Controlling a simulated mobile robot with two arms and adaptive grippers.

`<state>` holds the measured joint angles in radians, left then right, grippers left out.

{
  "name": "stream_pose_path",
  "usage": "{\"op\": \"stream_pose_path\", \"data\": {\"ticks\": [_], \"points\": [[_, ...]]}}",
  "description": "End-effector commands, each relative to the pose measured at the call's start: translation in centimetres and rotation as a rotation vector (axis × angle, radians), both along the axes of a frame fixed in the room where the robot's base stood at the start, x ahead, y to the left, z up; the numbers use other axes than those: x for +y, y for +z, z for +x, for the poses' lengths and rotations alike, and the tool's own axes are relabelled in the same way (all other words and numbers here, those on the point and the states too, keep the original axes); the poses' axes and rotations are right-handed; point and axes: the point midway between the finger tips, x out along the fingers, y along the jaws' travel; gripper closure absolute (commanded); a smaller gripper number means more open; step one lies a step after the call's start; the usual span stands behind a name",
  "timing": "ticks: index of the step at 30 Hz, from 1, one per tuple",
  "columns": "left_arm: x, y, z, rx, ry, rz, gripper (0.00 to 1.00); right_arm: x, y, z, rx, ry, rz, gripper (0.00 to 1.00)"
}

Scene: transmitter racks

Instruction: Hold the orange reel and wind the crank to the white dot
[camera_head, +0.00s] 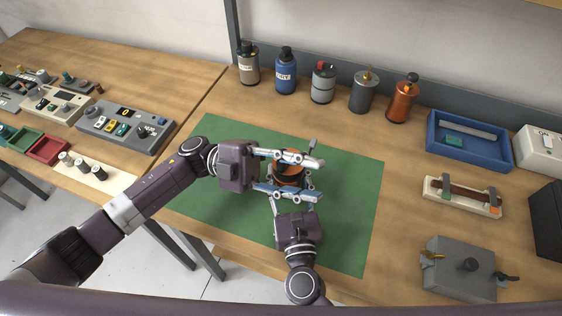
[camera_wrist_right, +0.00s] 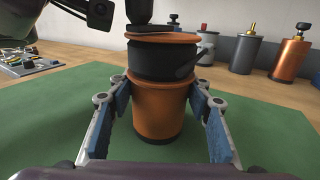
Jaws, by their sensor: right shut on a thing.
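The orange reel (camera_head: 287,174) stands upright on the green mat (camera_head: 345,215), with a dark band below its top rim. In the right wrist view the reel's orange body (camera_wrist_right: 160,108) fills the middle. My right gripper (camera_head: 294,202) is shut on this lower body, one finger on each side. My left gripper (camera_head: 298,177) comes from the left, its two fingers spread and straddling the reel from above. A small grey lever (camera_head: 312,146), possibly the crank, sticks up past its far finger. A dark arm (camera_wrist_right: 185,68) juts from the reel's band. I cannot make out the white dot.
Several bottles and canisters, including an orange canister (camera_head: 402,98), line the back of the bench. A blue tray (camera_head: 467,141), a cream block (camera_head: 462,196) and a grey box (camera_head: 459,268) stand right of the mat. Control boxes (camera_head: 126,127) lie left. The mat around the reel is clear.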

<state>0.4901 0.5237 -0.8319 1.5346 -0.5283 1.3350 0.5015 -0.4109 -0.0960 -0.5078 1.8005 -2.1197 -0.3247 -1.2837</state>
Motion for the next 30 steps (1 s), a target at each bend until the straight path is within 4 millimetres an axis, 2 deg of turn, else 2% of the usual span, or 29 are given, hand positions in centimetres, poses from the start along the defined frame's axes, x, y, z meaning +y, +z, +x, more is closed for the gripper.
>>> {"op": "stream_pose_path", "data": {"ticks": [3,8,16,23,30], "points": [[-0.7,-0.8,-1.0,-0.153,0.154,-0.080,0.68,0.0,0.0,0.0,0.000,0.000,0.000,0.91],[-1.1,-1.8,-1.4,-0.394,0.381,-0.142,0.68,0.0,0.0,0.0,0.000,0.000,0.000,0.91],[-0.1,-3.6,-1.2,-0.845,0.755,-0.118,0.68,0.0,0.0,0.0,0.000,0.000,0.000,0.91],[2.6,-5.2,-0.7,-1.280,1.004,0.042,0.68,0.0,0.0,0.0,0.000,0.000,0.000,0.91],[7.2,-6.7,-0.5,-1.767,1.112,0.326,0.68,0.0,0.0,0.0,0.000,0.000,0.000,0.91]]}}
